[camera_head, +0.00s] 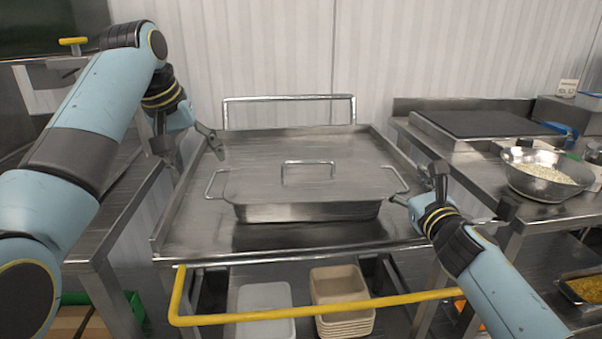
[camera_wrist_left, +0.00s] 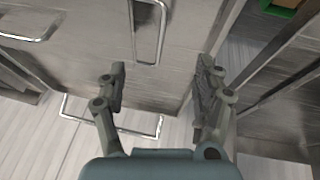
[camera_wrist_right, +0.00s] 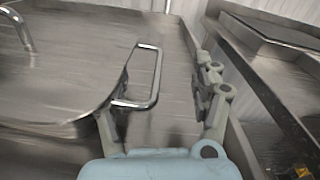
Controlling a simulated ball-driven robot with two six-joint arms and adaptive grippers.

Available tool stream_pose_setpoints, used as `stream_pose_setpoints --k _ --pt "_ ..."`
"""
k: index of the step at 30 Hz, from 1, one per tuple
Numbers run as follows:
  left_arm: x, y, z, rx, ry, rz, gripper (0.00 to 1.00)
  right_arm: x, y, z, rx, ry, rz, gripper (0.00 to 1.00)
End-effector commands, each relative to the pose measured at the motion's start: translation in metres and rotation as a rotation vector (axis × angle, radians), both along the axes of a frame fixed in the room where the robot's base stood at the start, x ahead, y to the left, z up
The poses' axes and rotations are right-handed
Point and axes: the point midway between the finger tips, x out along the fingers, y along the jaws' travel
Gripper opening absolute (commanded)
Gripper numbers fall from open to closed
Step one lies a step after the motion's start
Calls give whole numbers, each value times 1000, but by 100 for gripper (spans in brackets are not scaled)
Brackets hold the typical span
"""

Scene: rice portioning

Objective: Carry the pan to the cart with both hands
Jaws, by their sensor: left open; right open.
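The lidded metal pan (camera_head: 307,212) sits level on the metal top of the cart (camera_head: 250,150). Its lid handle (camera_head: 308,164) is in the middle and a wire loop handle sticks out at each side. My left gripper (camera_head: 192,148) is open and empty, above and behind the left loop handle (camera_head: 210,184). In the left wrist view that handle (camera_wrist_left: 149,40) lies ahead, between the lines of the fingers. My right gripper (camera_head: 420,190) is open close to the right loop handle (camera_head: 398,180). In the right wrist view this handle (camera_wrist_right: 152,75) reaches between the fingers; contact is unclear.
A yellow bar (camera_head: 320,306) crosses the cart's front, and a metal rail (camera_head: 290,98) stands at its back. Stacked trays (camera_head: 340,287) are below. The right-hand counter holds a bowl of rice (camera_head: 545,178) and a dark flat plate (camera_head: 485,122).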

Motion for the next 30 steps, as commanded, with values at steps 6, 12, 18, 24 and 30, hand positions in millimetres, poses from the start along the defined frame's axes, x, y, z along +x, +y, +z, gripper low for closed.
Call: stream_pose_setpoints --k 6,12,18,24,30 --pt "0 0 0 0 0 0 69 -20 -3 -2 -1 2 1 66" --pt "0 0 0 0 0 0 69 -65 -9 -1 -2 2 1 66" --pt "0 0 0 0 0 0 69 -102 -15 -1 1 3 0 66" --pt "0 0 0 0 0 0 69 -117 -18 0 1 1 1 66" --pt "0 0 0 0 0 0 69 -118 -18 0 1 1 1 66"
